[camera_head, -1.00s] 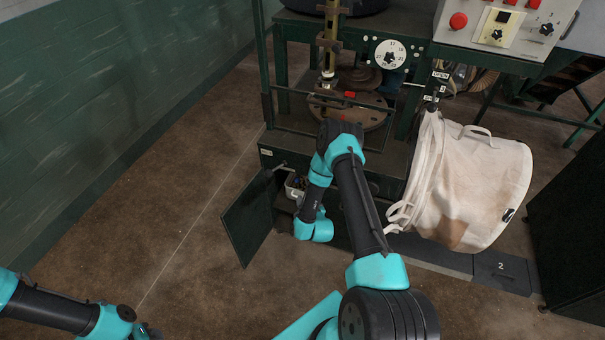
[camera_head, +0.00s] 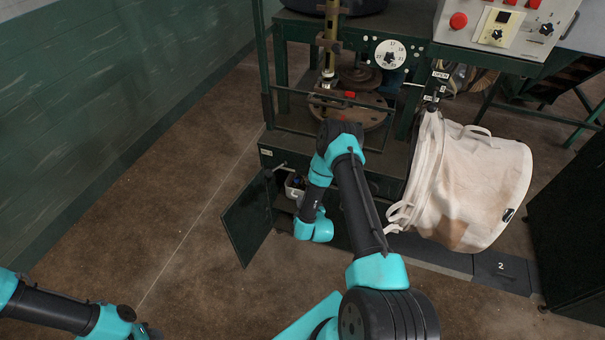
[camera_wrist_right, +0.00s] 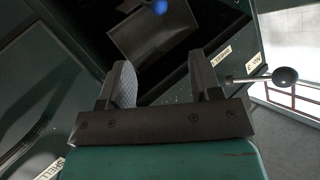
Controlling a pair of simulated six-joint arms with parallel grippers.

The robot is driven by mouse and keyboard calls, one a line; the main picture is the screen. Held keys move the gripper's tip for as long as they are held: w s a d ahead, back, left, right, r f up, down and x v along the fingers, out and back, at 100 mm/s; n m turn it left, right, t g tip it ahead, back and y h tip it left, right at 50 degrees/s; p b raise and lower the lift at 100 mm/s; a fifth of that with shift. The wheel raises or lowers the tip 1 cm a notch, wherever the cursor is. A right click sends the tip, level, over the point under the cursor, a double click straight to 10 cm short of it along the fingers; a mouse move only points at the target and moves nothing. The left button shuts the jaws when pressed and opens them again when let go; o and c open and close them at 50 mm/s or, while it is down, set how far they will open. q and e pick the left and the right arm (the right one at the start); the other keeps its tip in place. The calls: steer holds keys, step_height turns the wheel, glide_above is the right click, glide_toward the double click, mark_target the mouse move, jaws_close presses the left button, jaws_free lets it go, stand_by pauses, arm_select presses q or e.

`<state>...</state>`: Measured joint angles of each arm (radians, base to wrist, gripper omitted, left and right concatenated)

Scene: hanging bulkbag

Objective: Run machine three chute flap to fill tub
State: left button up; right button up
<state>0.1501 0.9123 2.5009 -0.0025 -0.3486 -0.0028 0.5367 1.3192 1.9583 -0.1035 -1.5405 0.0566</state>
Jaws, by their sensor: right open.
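My right gripper (camera_wrist_right: 158,62) is open and empty in the right wrist view. A lever with a black ball knob (camera_wrist_right: 285,77) sticks out just right of its right finger; I cannot tell whether they touch. In the head view my right arm hides this gripper at the machine's low front. A small white tub (camera_head: 294,187) stands partly hidden inside the machine's lower opening. My left gripper (camera_head: 150,332) is at the bottom edge, cut off and too dark to read.
A dark green door (camera_head: 247,218) stands open left of the opening. A stained white bulk bag (camera_head: 475,185) hangs to the right, above a floor plate marked 2 (camera_head: 502,268). A control box (camera_head: 505,25) and dial (camera_head: 390,54) are above. The floor at left is clear.

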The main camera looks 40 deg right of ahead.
mark_target(298, 182)
steer(key=shift+c, duration=0.2)
steer(key=f+n+t, duration=0.1)
steer(key=f+n+t+h, duration=0.1)
steer(key=f, duration=0.1)
steer(key=f+n+t, duration=0.1)
steer(key=f+n, duration=0.1)
steer(key=shift+s+a, duration=0.1)
steer(key=shift+s, duration=0.25)
steer(key=x, duration=1.7)
steer(key=shift+w+d, duration=0.15)
steer(key=shift+d, duration=0.1)
